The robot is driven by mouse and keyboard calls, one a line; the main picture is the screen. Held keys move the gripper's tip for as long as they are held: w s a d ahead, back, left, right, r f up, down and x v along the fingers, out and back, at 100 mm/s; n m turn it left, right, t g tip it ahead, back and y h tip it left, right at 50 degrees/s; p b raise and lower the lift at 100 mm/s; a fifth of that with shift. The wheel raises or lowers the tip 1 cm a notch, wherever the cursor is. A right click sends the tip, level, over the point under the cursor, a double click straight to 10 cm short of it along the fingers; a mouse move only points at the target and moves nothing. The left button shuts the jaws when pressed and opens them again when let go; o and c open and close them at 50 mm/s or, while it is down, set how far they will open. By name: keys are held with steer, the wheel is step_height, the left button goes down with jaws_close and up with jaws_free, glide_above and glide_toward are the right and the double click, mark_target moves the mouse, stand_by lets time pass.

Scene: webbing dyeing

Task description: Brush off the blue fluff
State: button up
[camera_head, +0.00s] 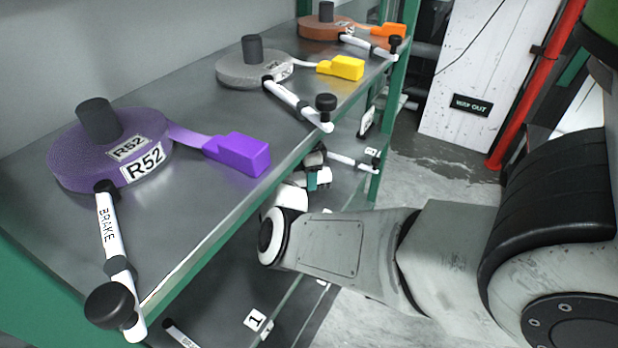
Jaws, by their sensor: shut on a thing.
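My arm reaches from the right to the front edge of the shelf unit, and my wrist bends up beside the upper shelf's edge. My gripper (316,176) shows only in small part there, with white, dark and teal pieces. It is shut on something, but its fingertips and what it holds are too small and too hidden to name. I see no blue fluff in this view. The upper shelf hides much of the level below.
The upper shelf (200,215) carries purple (75,160), grey (238,75) and orange (318,30) webbing rolls, with white brake levers (108,225) jutting past its front edge. A lower-level lever (352,161) is close to my gripper. A green post (392,100) stands behind; open floor (440,175) lies right.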

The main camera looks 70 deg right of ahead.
steer(key=shift+r, duration=1.1)
steer(key=shift+r, duration=0.15)
